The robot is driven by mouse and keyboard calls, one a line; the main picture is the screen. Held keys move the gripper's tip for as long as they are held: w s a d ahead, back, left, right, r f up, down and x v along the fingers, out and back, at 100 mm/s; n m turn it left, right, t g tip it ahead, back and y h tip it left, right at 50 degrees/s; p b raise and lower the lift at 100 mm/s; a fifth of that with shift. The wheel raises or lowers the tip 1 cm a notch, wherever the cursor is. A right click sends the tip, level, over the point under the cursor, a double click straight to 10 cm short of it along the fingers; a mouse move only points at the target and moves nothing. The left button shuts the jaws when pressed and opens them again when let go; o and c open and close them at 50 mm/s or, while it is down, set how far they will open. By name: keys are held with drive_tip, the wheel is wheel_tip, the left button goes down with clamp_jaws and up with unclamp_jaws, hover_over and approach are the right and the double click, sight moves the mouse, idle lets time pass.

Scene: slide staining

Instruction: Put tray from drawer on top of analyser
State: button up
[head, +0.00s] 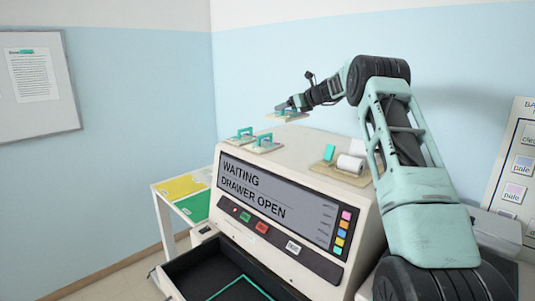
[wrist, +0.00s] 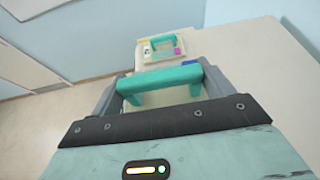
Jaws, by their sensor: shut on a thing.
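The analyser (head: 300,160) is a cream cabinet with a screen reading "WAITING" and "DRAWER OPEN". Its drawer (head: 180,289) is pulled out, with a dark floor and a teal outline; I see no tray in the visible part. My gripper (head: 294,105) is shut on the teal handle of a tray (head: 286,117) at the far side of the analyser top. I cannot tell whether this tray touches the top. In the wrist view its teal handle (wrist: 160,84) sits between my fingers, with another tray (wrist: 148,58) beyond it.
A board with a paper roll (head: 350,164) and a teal block (head: 329,152) lies to the right. A side table (head: 180,187) holds coloured mats.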

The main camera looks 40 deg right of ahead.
wheel_tip(320, 180, down, 16)
drive_tip(key=b, duration=0.2)
drive_tip(key=shift+r+b, duration=0.1)
drive_tip(key=shift+b, duration=0.2)
idle(0.3)
drive_tip(key=o, duration=1.1)
drive_tip(key=shift+c, duration=0.2)
drive_tip(key=b+v, duration=0.4)
drive_tip(key=v, duration=0.8)
drive_tip(key=shift+b, duration=0.4)
